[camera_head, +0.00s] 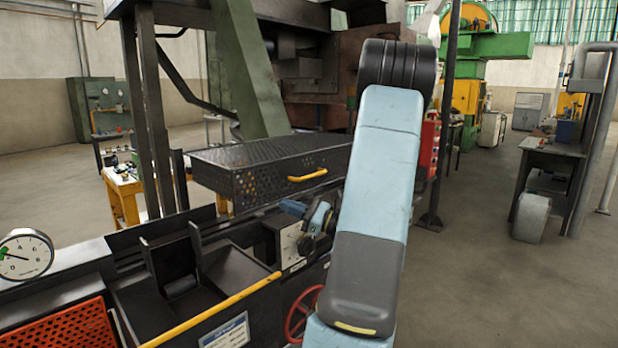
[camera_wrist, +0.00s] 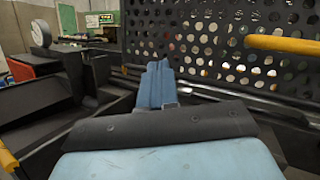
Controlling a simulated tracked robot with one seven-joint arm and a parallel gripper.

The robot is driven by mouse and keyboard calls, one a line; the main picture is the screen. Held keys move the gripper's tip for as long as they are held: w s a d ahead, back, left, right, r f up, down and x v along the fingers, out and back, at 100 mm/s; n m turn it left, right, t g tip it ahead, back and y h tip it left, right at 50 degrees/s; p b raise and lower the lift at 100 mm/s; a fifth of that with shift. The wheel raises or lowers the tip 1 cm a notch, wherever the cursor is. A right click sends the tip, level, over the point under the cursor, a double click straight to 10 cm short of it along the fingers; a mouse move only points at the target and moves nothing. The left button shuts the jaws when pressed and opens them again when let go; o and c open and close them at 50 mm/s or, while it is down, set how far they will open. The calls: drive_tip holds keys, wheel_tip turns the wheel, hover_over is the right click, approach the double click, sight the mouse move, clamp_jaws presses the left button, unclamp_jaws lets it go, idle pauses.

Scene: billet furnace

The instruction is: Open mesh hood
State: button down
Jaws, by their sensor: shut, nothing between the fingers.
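The mesh hood (camera_head: 245,172) is a long black box with a perforated front and a ridged top, lying level over the machine bed in the head view. Its yellow handle (camera_head: 307,177) is on the front face, toward the right end. In the wrist view the perforated front (camera_wrist: 215,50) fills the upper right, with the yellow handle (camera_wrist: 285,43) at the right edge. My gripper (camera_head: 291,207) is below and slightly left of the handle, apart from it. Its blue fingers (camera_wrist: 157,72) are together and empty in the wrist view. My arm hides the hood's right end.
A yellow rail (camera_head: 215,308) runs along the machine's front, with a red handwheel (camera_head: 302,315) and a grey box (camera_head: 290,244) nearby. A round gauge (camera_head: 25,254) stands at left. A green slanted beam (camera_head: 248,70) rises behind the hood. Open floor lies at right.

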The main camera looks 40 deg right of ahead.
drive_tip(key=s+d+f+m+t+h, duration=0.2)
drive_tip(key=d+m+t+h, duration=0.15)
drive_tip(key=d, duration=0.35)
drive_tip(key=s+d+f+m+t+h, duration=0.1)
drive_tip(key=s+d+m+t+h, duration=0.1)
drive_tip(key=d+m+h, duration=0.4)
drive_tip(key=n, duration=0.2)
approach(301, 164)
wheel_tip(301, 164, down, 2)
drive_tip(key=w, duration=0.3)
drive_tip(key=shift+m, duration=0.35)
drive_tip(key=shift+w+a+r, duration=0.1)
drive_tip(key=shift+w+r, duration=0.2)
drive_tip(key=shift+r, duration=0.65)
drive_tip(key=shift+w+r, duration=0.25)
drive_tip(key=shift+r, duration=0.7)
drive_tip(key=shift+a, duration=0.2)
drive_tip(key=shift+d, duration=0.2)
drive_tip(key=shift+r, duration=0.15)
